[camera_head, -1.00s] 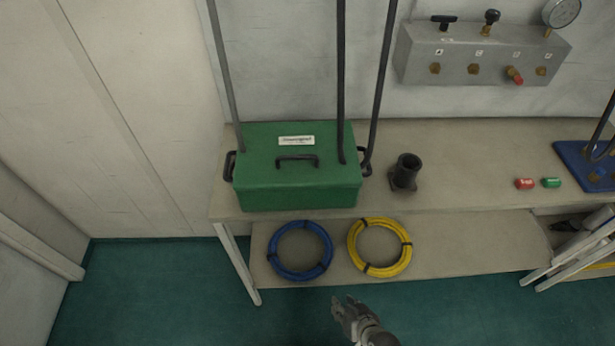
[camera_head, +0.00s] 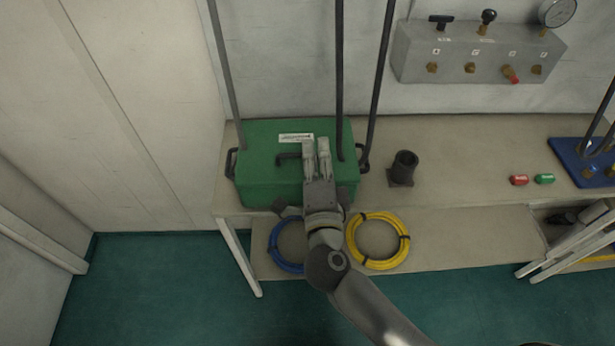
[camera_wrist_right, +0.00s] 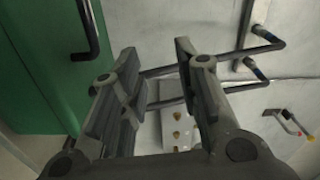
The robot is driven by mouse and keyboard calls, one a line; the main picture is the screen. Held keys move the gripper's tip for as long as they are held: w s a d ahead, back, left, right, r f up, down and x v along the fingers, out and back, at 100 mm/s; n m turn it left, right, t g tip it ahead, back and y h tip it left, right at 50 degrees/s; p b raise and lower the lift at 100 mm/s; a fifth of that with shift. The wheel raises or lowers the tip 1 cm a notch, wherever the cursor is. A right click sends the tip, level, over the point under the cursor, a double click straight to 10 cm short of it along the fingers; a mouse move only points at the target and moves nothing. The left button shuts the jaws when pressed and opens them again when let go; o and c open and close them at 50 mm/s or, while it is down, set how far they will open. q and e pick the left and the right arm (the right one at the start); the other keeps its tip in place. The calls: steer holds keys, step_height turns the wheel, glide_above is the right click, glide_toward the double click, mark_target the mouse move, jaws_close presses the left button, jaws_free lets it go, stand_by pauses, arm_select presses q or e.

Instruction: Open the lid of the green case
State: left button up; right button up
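The green case (camera_head: 262,184) stands on the left end of the bench, with its lid shut. A white label and a black handle (camera_head: 286,157) are on the lid. My right gripper (camera_head: 316,145) is over the right part of the lid, its fingers apart and empty, to the right of the handle. It hides part of the handle and of the case's front. In the right wrist view the open fingers (camera_wrist_right: 157,75) show, with the handle (camera_wrist_right: 88,35) and green case (camera_wrist_right: 35,70) to their left. My left gripper is not in view.
A blue coil (camera_head: 283,262) and a yellow coil (camera_head: 378,262) lie on the lower shelf. A grey valve panel (camera_head: 480,52) is on the wall.

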step_height(320, 180, down, 4)
steer(key=s+a+r+m+g, duration=0.1)
steer(key=s+a+m+g, duration=0.1)
steer(key=s+g, duration=0.15)
steer(key=b, duration=0.4)
glide_toward(296, 144)
steer(key=shift+s+d+r+g, duration=0.45)
steer(key=shift+s+d+r, duration=0.35)
steer(key=shift+d+r, duration=0.25)
steer(key=x, duration=0.2)
steer(key=shift+w, duration=0.35)
steer(key=shift+x, duration=1)
steer(key=shift+c, duration=0.5)
steer(key=c, duration=0.5)
jaws_close()
steer(key=shift+f, duration=0.1)
